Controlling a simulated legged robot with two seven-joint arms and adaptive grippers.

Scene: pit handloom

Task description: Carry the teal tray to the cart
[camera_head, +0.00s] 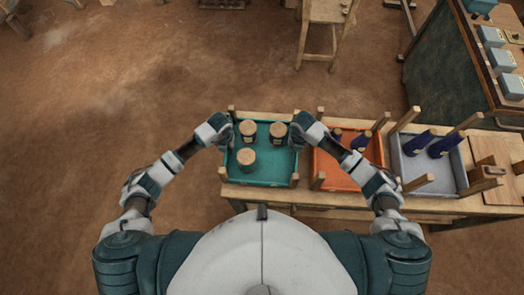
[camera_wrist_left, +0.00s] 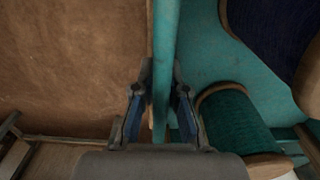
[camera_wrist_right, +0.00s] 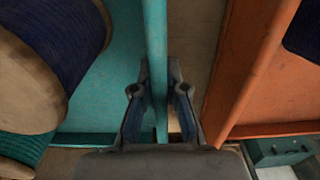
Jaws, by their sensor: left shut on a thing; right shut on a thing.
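The teal tray (camera_head: 276,172) sits at the left end of a low wooden bench in the head view, with several thread spools standing in it, among them a front one (camera_head: 246,158). My left gripper (camera_head: 224,134) is shut on the tray's left wall, which runs between its fingers in the left wrist view (camera_wrist_left: 162,85). My right gripper (camera_head: 299,134) is shut on the tray's right wall, also between its fingers in the right wrist view (camera_wrist_right: 159,85). Whether the tray is lifted off the bench I cannot tell. I cannot tell which furniture is the cart.
An orange tray (camera_head: 332,174) with spools stands just right of the teal tray, with a narrow gap. A grey tray (camera_head: 412,172) with blue spools stands further right. Wooden posts rise around the trays. A wooden stand (camera_head: 325,12) is at the back; the brown floor left is clear.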

